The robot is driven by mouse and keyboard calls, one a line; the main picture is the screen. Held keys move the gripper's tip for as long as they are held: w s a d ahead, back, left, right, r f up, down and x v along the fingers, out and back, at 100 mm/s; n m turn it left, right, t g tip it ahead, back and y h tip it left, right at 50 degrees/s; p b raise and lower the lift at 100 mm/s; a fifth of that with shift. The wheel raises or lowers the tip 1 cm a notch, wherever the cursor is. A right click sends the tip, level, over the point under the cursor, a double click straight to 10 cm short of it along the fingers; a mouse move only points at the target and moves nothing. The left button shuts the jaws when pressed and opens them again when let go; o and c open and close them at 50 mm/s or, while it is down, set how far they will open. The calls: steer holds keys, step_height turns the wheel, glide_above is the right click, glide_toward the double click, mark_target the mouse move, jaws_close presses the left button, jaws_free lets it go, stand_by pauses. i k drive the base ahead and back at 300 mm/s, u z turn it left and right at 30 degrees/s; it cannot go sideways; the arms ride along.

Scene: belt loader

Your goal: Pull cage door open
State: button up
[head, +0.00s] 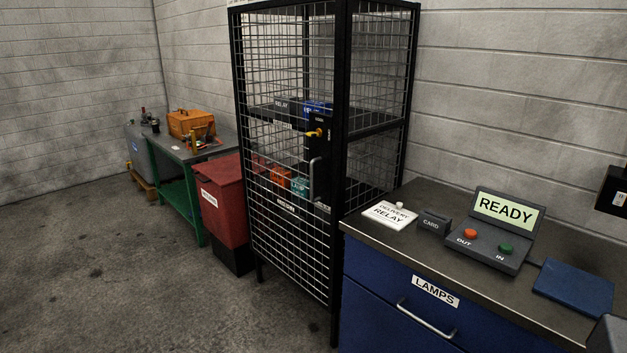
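The cage (343,90) is a tall black frame with wire mesh, standing against the back wall. Its mesh door (290,235) faces the left front and looks shut, flush in the frame. A grey vertical handle (317,178) is on the door's right side. Above the handle is a black lock plate (319,150) with a yellow turn knob (315,133). Through the mesh I see a shelf with labelled bins, among them a blue bin (318,108), and orange and teal boxes lower down.
A blue drawer cabinet (375,290) labelled LAMPS stands right of the cage, bearing a READY console (490,235), a card reader (433,222) and a relay sign. A red bin (222,205) and green bench (175,190) stand left. Floor before the door is clear.

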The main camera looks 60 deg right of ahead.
mark_target(324, 150)
steer(key=i, duration=0.9)
steer(key=u, duration=0.05)
